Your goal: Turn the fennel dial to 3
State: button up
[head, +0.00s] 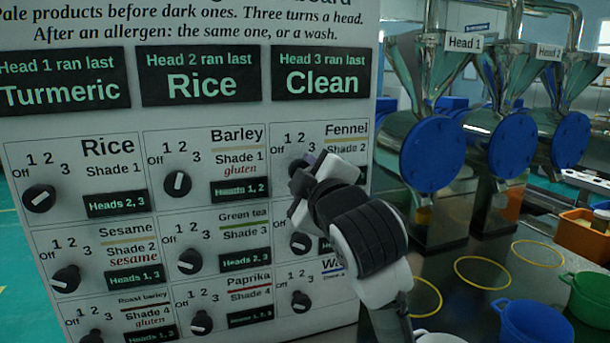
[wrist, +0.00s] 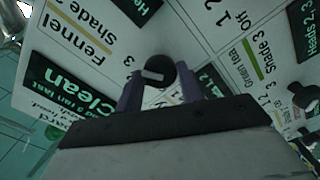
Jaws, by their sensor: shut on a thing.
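The fennel dial is a round black knob (wrist: 160,70) with a white pointer mark, seen in the wrist view beside the Fennel label (wrist: 92,28). My gripper (wrist: 158,85) has its two purple fingers on either side of it and is shut on it. The pointer mark faces left in the wrist view, toward the Fennel label side; I cannot tell which number it meets.
Other black dials sit close by: barley (head: 177,184), green tea (head: 190,261) and one below the fennel dial (head: 300,243). To the right stand steel heads with blue discs (head: 432,154), blue and green buckets (head: 535,322) and yellow rings (head: 482,272) on a dark counter.

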jog(key=o, duration=1)
jog(key=b+v, duration=0.2)
jog(key=v, duration=1.2)
